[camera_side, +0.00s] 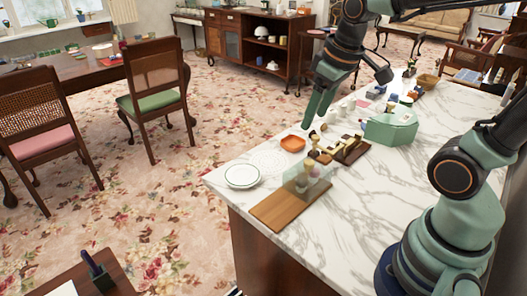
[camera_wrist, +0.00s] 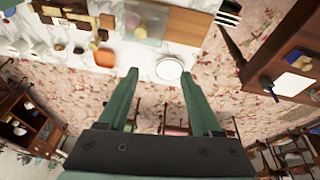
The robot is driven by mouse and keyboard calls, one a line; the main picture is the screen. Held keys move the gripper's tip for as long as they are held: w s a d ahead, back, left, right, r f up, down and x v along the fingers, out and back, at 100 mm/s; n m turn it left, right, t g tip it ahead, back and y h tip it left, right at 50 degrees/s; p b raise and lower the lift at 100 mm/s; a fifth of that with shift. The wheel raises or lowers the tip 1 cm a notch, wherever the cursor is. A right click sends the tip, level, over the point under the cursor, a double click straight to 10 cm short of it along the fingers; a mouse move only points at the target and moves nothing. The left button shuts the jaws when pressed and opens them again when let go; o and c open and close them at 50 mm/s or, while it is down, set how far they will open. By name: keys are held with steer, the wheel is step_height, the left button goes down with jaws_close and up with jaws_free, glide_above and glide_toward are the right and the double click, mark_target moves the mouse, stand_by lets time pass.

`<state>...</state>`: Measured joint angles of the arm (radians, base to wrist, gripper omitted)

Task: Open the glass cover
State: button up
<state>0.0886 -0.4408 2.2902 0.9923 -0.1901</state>
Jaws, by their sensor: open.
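The glass cover (camera_side: 318,187) is a clear box on a wooden board (camera_side: 277,211) near the front left corner of the marble counter. Small rounded things show through its panes. It also appears at the top of the wrist view (camera_wrist: 145,20), cut by the frame edge, beside the bare part of the board (camera_wrist: 187,25). I cannot make out a lid edge or handle. My gripper (camera_side: 313,115) has green fingers that point down, beyond the cover in the side view. In the wrist view my gripper (camera_wrist: 159,74) is open and empty, apart from the cover.
A white plate (camera_side: 242,176) and an orange dish (camera_side: 292,143) stand near the counter's left edge. A wooden tray (camera_side: 347,149) with pieces and a green container (camera_side: 391,128) stand behind the cover. The marble in front right of the board is clear.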

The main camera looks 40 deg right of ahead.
mark_target(309, 162)
steer(key=w+d+f+n+g, duration=0.2)
steer(key=w+d+f+g, duration=0.1)
steer(key=w+d+f, duration=0.15)
steer(key=f, duration=1.1)
steer(key=shift+s+d+f, duration=0.3)
steer(key=shift+d+f, duration=0.05)
steer(key=shift+d, duration=0.05)
steer(key=shift+c, duration=0.3)
jaws_close()
stand_by(0.8)
